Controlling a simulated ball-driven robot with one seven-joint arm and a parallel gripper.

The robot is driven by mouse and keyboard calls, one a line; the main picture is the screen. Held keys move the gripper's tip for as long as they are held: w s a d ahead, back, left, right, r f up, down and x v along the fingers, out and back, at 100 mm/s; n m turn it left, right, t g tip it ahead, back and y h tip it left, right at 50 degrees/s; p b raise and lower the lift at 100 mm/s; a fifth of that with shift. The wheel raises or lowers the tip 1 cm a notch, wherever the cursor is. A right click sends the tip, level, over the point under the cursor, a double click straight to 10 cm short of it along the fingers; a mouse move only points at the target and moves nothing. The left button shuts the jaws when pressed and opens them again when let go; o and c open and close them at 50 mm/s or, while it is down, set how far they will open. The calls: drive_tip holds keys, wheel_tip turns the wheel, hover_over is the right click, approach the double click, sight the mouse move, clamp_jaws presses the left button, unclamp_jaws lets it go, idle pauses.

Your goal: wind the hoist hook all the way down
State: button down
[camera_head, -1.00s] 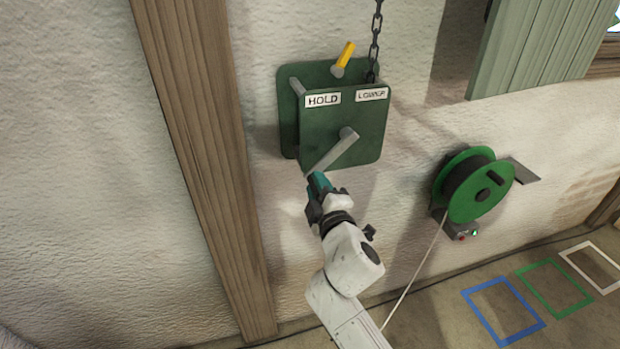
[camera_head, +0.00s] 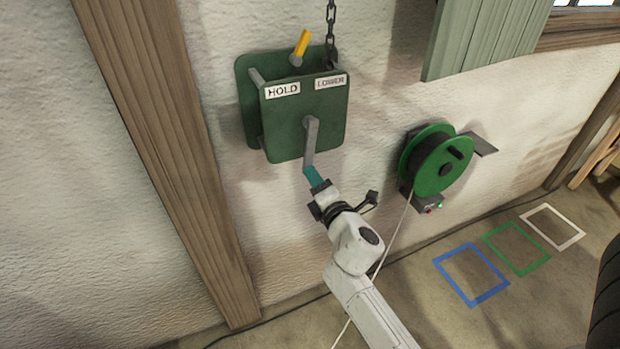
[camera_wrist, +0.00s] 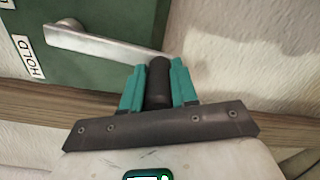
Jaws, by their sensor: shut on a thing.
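The green hoist box (camera_head: 285,135) is on the wall, with HOLD and LOWER labels on its front plate. Its grey crank arm (camera_head: 311,145) points nearly straight down from the hub. My gripper (camera_head: 314,178) is at the crank's lower end, and its teal fingers are shut on the handle. In the wrist view the dark crank handle (camera_wrist: 158,85) sits between both fingertips (camera_wrist: 157,92). A yellow-tipped lever (camera_head: 301,45) stands above the box, leaning right. A chain (camera_head: 330,35) runs up from the box. The hook is not in view.
A green cable reel (camera_head: 440,165) is on the wall to the right, with a pale line running down past my arm. A wooden post (camera_head: 165,150) stands left of the box. Blue, green and white squares (camera_head: 470,273) mark the floor at right.

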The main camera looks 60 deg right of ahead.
drive_tip(key=shift+s+d+f, duration=0.15)
idle(0.3)
drive_tip(key=c, duration=0.9)
unclamp_jaws()
drive_tip(key=shift+o, duration=0.2)
drive_tip(key=b+v, duration=0.3)
drive_tip(key=v, duration=0.7)
drive_tip(key=shift+s+a+b, duration=0.25)
drive_tip(key=shift+s+b, duration=0.05)
drive_tip(key=shift+b, duration=0.05)
